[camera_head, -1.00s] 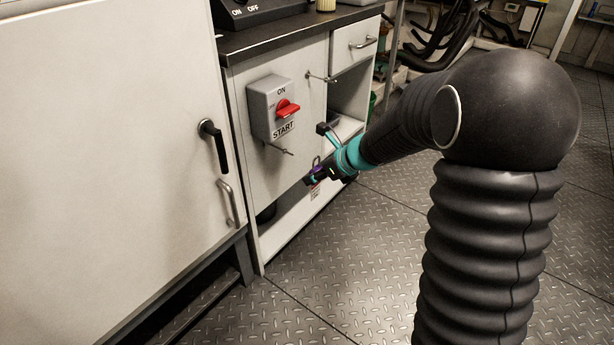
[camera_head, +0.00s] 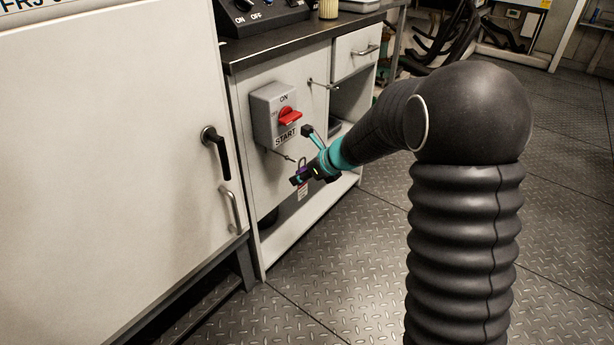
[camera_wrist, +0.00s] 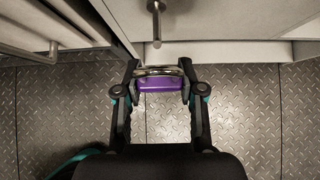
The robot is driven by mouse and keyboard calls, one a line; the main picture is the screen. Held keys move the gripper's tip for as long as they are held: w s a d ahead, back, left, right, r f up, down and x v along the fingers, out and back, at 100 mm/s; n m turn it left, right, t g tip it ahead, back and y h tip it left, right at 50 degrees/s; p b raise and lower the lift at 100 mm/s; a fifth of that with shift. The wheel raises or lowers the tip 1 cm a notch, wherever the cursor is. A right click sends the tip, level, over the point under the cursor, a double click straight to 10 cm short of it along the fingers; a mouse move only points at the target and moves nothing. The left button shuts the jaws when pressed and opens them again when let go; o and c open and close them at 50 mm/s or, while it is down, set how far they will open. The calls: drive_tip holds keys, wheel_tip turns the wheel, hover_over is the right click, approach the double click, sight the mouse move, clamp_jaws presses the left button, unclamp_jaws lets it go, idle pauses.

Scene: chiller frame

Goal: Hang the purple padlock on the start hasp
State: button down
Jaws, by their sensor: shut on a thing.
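The purple padlock (camera_wrist: 160,84) is held between the two fingers of my gripper (camera_wrist: 160,92) in the wrist view, its metal shackle on the far side, toward the cabinet. The start hasp (camera_head: 287,157) is a small metal piece sticking out below the START label. In the wrist view a metal peg (camera_wrist: 156,22), likely this hasp, points toward the shackle. The padlock and peg look apart; the exact gap is hard to tell.
A grey switch box (camera_head: 274,115) with a red handle is above the hasp. Another small metal hasp (camera_head: 323,84) is on the cabinet further right. A large white door (camera_head: 105,150) with handles stands at left. Tread-plate floor (camera_head: 370,250) is clear.

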drive_tip(key=shift+w+a+f, duration=0.1)
drive_tip(key=shift+w+a, duration=0.75)
drive_tip(key=shift+a, duration=0.25)
drive_tip(key=shift+x, duration=0.9)
drive_tip(key=c, duration=0.6)
unclamp_jaws()
drive_tip(key=s+d, duration=0.2)
drive_tip(key=d, duration=0.1)
drive_tip(key=s+d, duration=0.3)
drive_tip(key=s+d+r, duration=0.1)
drive_tip(key=s+d, duration=0.1)
drive_tip(key=d, duration=0.2)
drive_tip(key=shift+s, duration=0.4)
